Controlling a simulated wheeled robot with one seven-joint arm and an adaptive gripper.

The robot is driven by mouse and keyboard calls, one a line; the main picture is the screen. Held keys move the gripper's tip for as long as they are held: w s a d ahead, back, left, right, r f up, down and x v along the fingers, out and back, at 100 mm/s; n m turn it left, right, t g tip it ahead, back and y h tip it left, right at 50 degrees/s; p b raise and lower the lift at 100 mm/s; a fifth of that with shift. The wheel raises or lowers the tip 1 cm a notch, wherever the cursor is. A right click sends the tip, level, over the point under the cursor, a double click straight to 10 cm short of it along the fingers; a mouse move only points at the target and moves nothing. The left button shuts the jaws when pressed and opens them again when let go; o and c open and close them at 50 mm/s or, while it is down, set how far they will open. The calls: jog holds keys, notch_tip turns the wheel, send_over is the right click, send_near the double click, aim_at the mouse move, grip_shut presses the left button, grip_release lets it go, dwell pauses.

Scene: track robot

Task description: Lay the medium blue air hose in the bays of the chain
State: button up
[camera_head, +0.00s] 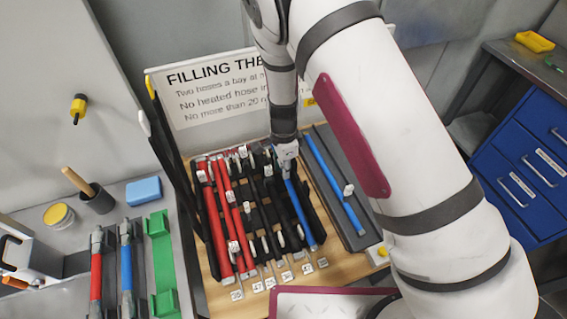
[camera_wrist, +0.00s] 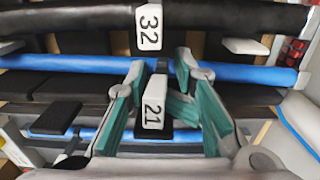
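The chain (camera_head: 262,215) is a row of black bays on a wooden board. A blue hose (camera_head: 301,215) lies lengthwise near its right side, and a second blue hose (camera_head: 328,178) lies on the grey strip to the right. I cannot tell which is the medium one. My gripper (camera_head: 287,155) is low over the far end of the hose in the chain. In the wrist view my gripper (camera_wrist: 162,68) has its teal fingers apart, with a "21" tag (camera_wrist: 154,108) between them. A blue hose (camera_wrist: 235,73) crosses at the fingertips; contact is unclear.
Red hoses (camera_head: 222,215) and black hoses lie in the left and middle bays. A black hose (camera_wrist: 80,20) tagged "32" runs parallel in the wrist view. A sign (camera_head: 215,95) stands behind the chain. A green holder (camera_head: 161,265) and blue sponge (camera_head: 143,191) lie on the left bench.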

jog(key=o, duration=0.4)
jog(key=shift+s+d+f, duration=0.1)
jog(key=shift+s+f, duration=0.25)
jog(key=shift+s, duration=0.15)
jog(key=shift+o, duration=0.4)
jog(key=shift+w+r, duration=0.1)
jog(key=shift+w+r, duration=0.1)
jog(key=shift+r, duration=0.3)
notch_tip(320, 180, up, 11)
jog(key=shift+w+r, duration=0.1)
jog(key=shift+r, duration=0.1)
